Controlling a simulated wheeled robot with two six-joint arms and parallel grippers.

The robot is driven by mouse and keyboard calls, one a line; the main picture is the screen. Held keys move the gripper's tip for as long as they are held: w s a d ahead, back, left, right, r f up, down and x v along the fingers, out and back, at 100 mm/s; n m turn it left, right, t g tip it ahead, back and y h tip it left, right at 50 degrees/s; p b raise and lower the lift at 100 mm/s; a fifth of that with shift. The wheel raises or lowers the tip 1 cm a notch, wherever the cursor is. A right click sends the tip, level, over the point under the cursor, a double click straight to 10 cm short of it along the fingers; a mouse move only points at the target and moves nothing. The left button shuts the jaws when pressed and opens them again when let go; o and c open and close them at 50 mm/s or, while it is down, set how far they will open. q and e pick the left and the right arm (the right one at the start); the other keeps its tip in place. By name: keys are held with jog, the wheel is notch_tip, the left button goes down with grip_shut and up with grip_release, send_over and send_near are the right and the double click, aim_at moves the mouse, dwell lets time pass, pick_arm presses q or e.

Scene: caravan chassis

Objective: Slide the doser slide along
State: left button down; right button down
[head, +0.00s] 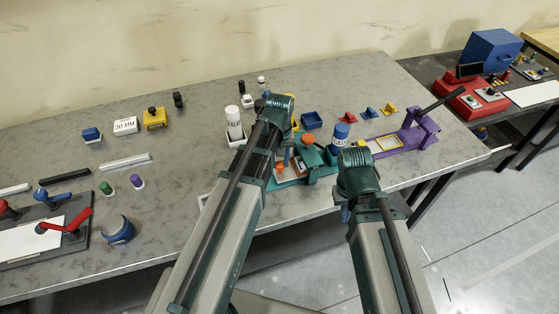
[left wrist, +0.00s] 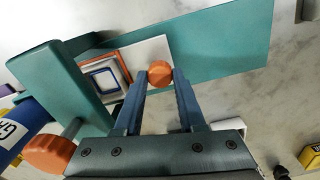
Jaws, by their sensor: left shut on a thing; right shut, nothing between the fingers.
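The doser is a teal fixture (head: 318,158) near the front edge of the table, partly hidden behind my left arm. In the left wrist view its teal plate (left wrist: 225,45) carries a white slide (left wrist: 150,50) with a small orange knob (left wrist: 160,73). My left gripper (left wrist: 160,80) is shut on this knob, one finger on each side. A second, larger orange knob (left wrist: 50,155) sits on a shaft beside the tall teal block (left wrist: 60,80); it also shows in the head view (head: 308,139). My right gripper (head: 341,212) is shut and empty by the front edge, its fingertips mostly hidden.
A blue and white can (head: 340,136) stands close behind the doser. A purple fixture (head: 405,139) is to its right. A white holder with a bottle (head: 234,124) stands left of my left arm.

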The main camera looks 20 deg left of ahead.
pick_arm(q)
jog(key=s+a, duration=0.2)
jog(key=a, duration=0.1)
jog(key=s+a, duration=0.2)
jog(key=a, duration=0.1)
jog(key=s+a, duration=0.2)
jog(key=a, duration=0.1)
jog(key=shift+s+a, duration=0.35)
jog(key=shift+a, duration=0.05)
jog(key=shift+s+a, duration=0.1)
jog(key=shift+a, duration=0.1)
jog(key=c, duration=0.9)
grip_release()
jog(key=shift+c, duration=0.2)
jog(key=o, duration=0.4)
jog(key=shift+s+a, duration=0.1)
jog(key=shift+a, duration=0.05)
jog(key=shift+o, duration=0.2)
